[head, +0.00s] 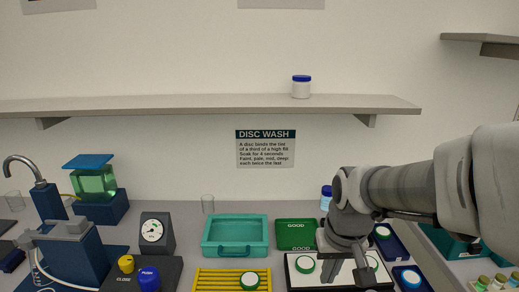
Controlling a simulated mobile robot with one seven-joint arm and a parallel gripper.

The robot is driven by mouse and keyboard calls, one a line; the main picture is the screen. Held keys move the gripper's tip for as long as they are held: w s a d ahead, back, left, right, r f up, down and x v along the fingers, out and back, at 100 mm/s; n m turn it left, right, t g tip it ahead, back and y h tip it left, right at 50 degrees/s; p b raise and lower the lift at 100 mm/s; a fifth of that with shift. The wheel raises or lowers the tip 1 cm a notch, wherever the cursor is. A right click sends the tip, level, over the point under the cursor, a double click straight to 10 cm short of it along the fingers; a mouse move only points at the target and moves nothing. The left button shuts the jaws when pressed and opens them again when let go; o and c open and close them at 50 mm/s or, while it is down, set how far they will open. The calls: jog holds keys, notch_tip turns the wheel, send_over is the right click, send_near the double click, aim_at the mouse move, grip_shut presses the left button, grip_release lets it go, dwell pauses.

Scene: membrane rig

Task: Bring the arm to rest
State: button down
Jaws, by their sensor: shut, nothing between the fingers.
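My arm (410,195) reaches in from the right side of the head view and bends down at the wrist. My gripper (346,272) hangs low over the white-topped, dark-edged tray (293,282) at the front right of the bench. It is shut, with nothing held. A green-rimmed white disc (305,264) lies on the tray to the left of my gripper. Another disc (372,261) shows just to its right. The gripper hides part of the tray, and I cannot tell whether the fingertips touch it.
A green "GOOD" tray (296,228) lies behind my gripper. Blue trays (397,247) stand to the right. A teal basin (236,252), a yellow rack (205,281) with a disc, a gauge (152,231) and a tap rig (72,250) stand left. A shelf (200,104) runs above.

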jog(key=s+r+t, duration=0.3)
jog(key=s+r, duration=0.4)
jog(key=s, duration=0.3)
jog(key=shift+s+r, duration=0.35)
jog(key=shift+r, duration=0.05)
dwell(0.3)
